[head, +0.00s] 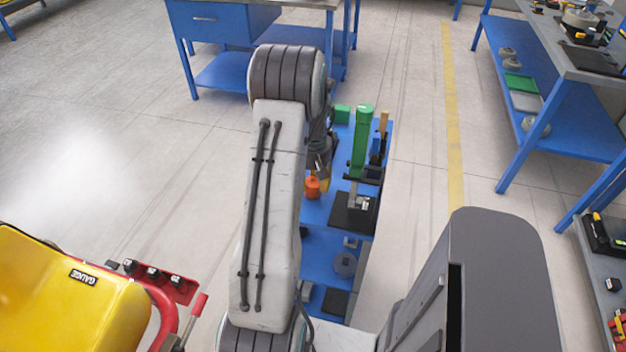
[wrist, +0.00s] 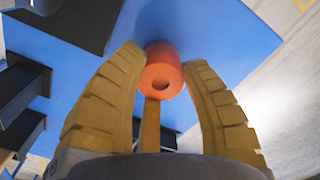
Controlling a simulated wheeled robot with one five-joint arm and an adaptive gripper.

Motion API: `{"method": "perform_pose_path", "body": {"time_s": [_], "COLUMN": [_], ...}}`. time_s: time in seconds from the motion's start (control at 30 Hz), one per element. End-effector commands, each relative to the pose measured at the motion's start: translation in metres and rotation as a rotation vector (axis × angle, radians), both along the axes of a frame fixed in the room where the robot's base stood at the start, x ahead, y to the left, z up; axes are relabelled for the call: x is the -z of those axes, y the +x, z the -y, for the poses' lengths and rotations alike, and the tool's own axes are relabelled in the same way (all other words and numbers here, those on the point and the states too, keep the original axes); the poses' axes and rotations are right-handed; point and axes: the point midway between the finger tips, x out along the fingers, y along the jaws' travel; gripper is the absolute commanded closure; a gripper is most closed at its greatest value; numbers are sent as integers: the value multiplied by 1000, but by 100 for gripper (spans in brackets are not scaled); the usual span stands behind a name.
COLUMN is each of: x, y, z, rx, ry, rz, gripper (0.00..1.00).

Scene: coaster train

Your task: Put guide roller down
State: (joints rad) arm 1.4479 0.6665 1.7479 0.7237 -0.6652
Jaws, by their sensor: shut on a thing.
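The guide roller appears to be the orange cylinder with a dark hole in its end (wrist: 163,82). In the wrist view it sits between the tips of the two yellow-brown ribbed fingers of my gripper (wrist: 167,58), which is shut on it. A narrow brown bar (wrist: 151,126) shows below the roller between the fingers. In the head view the orange roller (head: 312,188) shows beside my arm, over the blue bench (head: 318,212). My arm hides most of my gripper there. Whether the roller touches the blue surface I cannot tell.
In the wrist view dark blocks (wrist: 22,90) stand at the left. A yellow gauge case (head: 60,300) is at lower left.

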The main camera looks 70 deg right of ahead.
Motion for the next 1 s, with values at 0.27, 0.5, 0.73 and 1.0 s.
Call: {"method": "perform_pose_path", "body": {"time_s": [0.27,0.5,0.73,1.0], "x": [3,2,2,-21], "y": [0,0,0,0], "z": [0,0,0,1], "rx": [0,0,0,0], "ry": [0,0,0,-5], "rz": [0,0,0,1], "gripper": [56,37,37,37]}}
